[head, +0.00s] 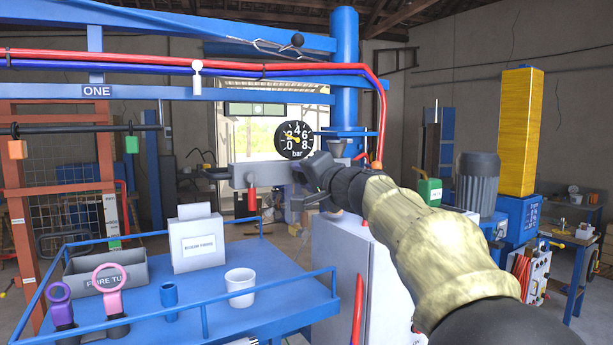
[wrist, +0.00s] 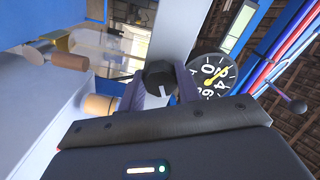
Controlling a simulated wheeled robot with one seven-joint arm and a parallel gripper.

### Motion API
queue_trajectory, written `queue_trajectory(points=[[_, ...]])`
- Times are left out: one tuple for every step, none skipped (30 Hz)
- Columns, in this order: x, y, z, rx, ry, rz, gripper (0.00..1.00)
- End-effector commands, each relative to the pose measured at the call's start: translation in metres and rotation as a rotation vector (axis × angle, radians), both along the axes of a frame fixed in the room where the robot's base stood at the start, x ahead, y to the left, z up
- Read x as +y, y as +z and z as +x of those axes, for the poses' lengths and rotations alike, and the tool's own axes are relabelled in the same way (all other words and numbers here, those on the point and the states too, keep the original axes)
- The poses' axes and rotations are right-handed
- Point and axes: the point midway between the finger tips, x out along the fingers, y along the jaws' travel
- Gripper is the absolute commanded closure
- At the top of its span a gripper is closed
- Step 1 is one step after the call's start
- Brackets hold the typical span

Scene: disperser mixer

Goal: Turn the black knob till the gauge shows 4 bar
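The black knob (wrist: 158,76) shows in the wrist view between the two fingertips of my gripper (wrist: 159,88), with a short white mark on its face. The fingers lie along both sides of it with no clear gap, so my gripper appears shut on it. In the head view my gripper (head: 308,178) is at the grey bar below the gauge and hides the knob. The round black gauge (head: 295,141) is marked 0 to 8 bar. Its yellow needle points up and left, near the 2. The gauge also shows in the wrist view (wrist: 213,74), turned and partly cut off by my gripper.
A blue railed table (head: 270,293) at front left holds a white mug (head: 240,287), a grey bin (head: 105,272) and a white box (head: 197,240). A blue column (head: 345,70) stands behind the gauge. A red-handled lever (head: 252,199) hangs left of my gripper.

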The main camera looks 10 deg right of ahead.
Motion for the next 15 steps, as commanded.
queue_trajectory(points=[[-0.0014, 0.0012, -0.0006, -0.003, -0.002, 0.000, 0.84], [-0.0020, 0.0013, -0.0007, -0.002, -0.003, -0.001, 0.89], [-0.0027, 0.0014, -0.0007, -0.002, -0.003, 0.000, 0.89], [-0.0032, 0.0014, -0.0007, -0.003, -0.004, 0.000, 0.89], [-0.0036, 0.0015, -0.0008, -0.002, -0.006, 0.000, 0.89], [-0.0040, 0.0016, -0.0009, -0.002, -0.007, 0.001, 0.89], [-0.0044, 0.0016, -0.0009, -0.002, -0.007, 0.002, 0.89], [-0.0047, 0.0016, -0.0009, -0.002, -0.007, 0.004, 0.89], [-0.0050, 0.0017, -0.0010, -0.001, -0.008, 0.008, 0.89], [-0.0052, 0.0018, -0.0010, 0.001, -0.009, 0.010, 0.89], [-0.0054, 0.0016, -0.0010, 0.002, -0.009, 0.014, 0.89], [-0.0057, 0.0018, -0.0010, 0.004, -0.010, 0.022, 0.89], [-0.0059, 0.0017, -0.0010, 0.006, -0.011, 0.030, 0.89], [-0.0060, 0.0017, -0.0010, 0.008, -0.011, 0.037, 0.89], [-0.0061, 0.0017, -0.0010, 0.012, -0.012, 0.051, 0.89]])
